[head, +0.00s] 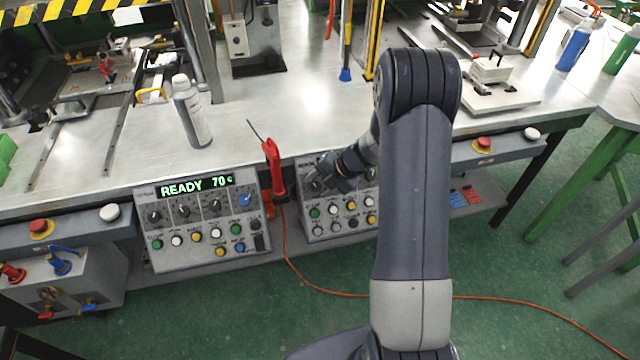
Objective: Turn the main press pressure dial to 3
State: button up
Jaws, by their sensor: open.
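Two grey control panels hang on the front of the bench. The left panel (165,258) has a lit display (197,186) reading "READY 70 c". Under it is a row of three black dials (184,211) and a blue dial (245,199). The right panel (312,231) is partly covered by my arm, and its display is mostly hidden. My gripper (320,177) is open at the upper left of the right panel, in front of or close to its leftmost dial (315,187). I cannot tell whether they touch. Dial labels and settings are too small to read.
A red-handled tool (274,168) hangs between the panels, with an orange cable (290,262) running across the green floor. A spray can (192,112) stands on the bench. Red stop buttons (39,227) and white buttons (109,212) sit along the bench front.

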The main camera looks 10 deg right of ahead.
jog(key=v, duration=1)
jog(key=shift+d+r+p, duration=0.2)
jog(key=shift+r+p, duration=0.1)
jog(key=shift+s+f, duration=0.1)
jog(key=x, duration=1)
jog(key=shift+a+f+b, duration=0.2)
jog(key=shift+f+b, duration=0.05)
jog(key=shift+b, duration=0.1)
jog(key=shift+f+b, duration=0.15)
jog(key=shift+b, duration=0.15)
jog(key=shift+r, duration=0.2)
jog(key=shift+r, duration=0.1)
